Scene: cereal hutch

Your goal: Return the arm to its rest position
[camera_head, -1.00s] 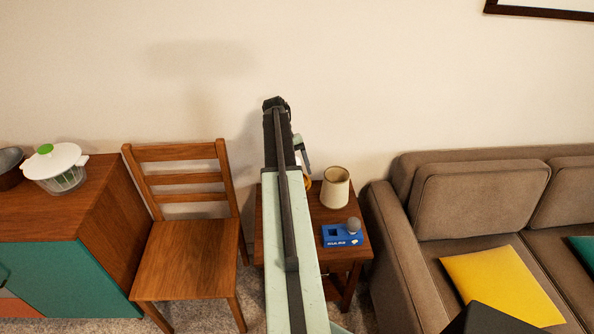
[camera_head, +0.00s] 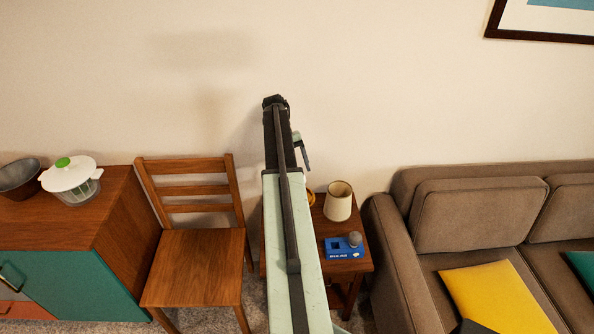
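My arm reaches up and away from me through the middle of the view, pale green with a dark rail along its top. My gripper (camera_head: 303,152) shows only in part at the arm's far end, to the right of the dark tip. Its fingers are mostly hidden by the arm, so I cannot tell whether it is open or shut. No held object is visible. The arm passes in front of the side table and the wall.
A side table (camera_head: 350,268) carries a cream cup-shaped item (camera_head: 338,202) and a blue box (camera_head: 343,249). A wooden chair (camera_head: 195,265) and a cabinet (camera_head: 80,222) stand left. A brown sofa (camera_head: 400,262) with a yellow cushion (camera_head: 492,296) stands right.

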